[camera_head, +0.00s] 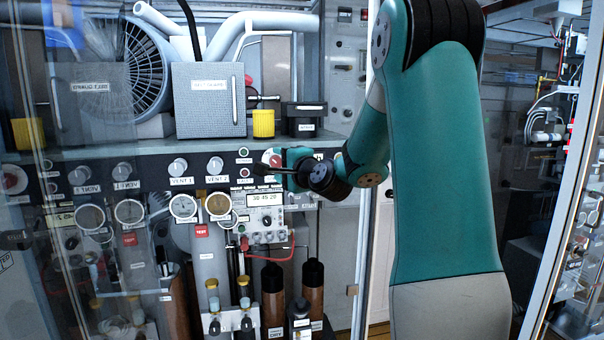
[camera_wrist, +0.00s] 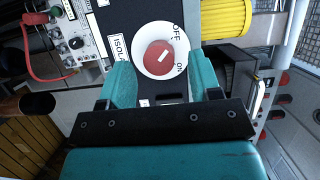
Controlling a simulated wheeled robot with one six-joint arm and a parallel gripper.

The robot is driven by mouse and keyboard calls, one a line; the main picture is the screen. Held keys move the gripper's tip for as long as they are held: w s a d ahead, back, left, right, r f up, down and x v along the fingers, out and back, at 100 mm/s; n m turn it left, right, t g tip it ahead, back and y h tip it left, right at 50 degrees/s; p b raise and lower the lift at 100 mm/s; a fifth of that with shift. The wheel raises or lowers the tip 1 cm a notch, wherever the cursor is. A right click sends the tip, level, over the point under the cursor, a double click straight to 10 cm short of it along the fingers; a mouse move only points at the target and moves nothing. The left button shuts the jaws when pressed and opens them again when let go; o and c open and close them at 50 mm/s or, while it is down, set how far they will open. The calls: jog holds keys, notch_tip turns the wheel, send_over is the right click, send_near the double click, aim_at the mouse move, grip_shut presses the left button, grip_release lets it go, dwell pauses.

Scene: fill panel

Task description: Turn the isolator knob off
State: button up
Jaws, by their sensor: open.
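The isolator knob (camera_wrist: 158,57) is a red round knob with a short white mark, on a white disc printed OFF and ON. In the wrist view the mark slants up and to the right; I cannot tell exactly which word it lines up with. My gripper (camera_wrist: 160,68) is open, with one teal finger on each side of the disc. Contact with the knob cannot be made out. In the head view my gripper (camera_head: 288,166) is at the panel and partly covers the red knob (camera_head: 271,158).
Vent knobs (camera_head: 178,167) and gauges (camera_head: 183,206) line the panel to the left. A meter box (camera_head: 262,218) with red leads is below. A shelf above bears a yellow cylinder (camera_head: 263,123) and a dark box (camera_head: 303,117). A glass door frame (camera_head: 572,170) stands at right.

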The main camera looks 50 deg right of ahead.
jog(key=b+v, duration=0.6)
jog(key=v, duration=1)
jog(key=shift+s+a+f, duration=0.1)
jog(key=shift+a, duration=0.1)
jog(key=w+a+f+n+g+y, duration=0.1)
jog(key=a+f+n+g+y, duration=0.1)
jog(key=a+f+n+y, duration=0.3)
jog(key=w+a+f+n+g+y, duration=0.1)
jog(key=a+n+g, duration=0.15)
jog(key=a, duration=0.55)
jog(key=w+a+f+n+g+y, duration=0.2)
jog(key=a+f+n+y, duration=0.15)
jog(key=a+n, duration=0.2)
jog(key=s+a+f+n+g, duration=0.4)
jog(key=s+a+n+g, duration=0.1)
jog(key=s+a+n, duration=0.2)
jog(key=s+a+f+n+g, duration=0.4)
jog(key=s+a+n+g, duration=0.2)
jog(key=s+a+n, duration=0.1)
jog(key=shift+s+a+f+n+h, duration=0.25)
jog(key=shift+s+a+n+h, duration=0.2)
jog(key=shift+s+a, duration=0.15)
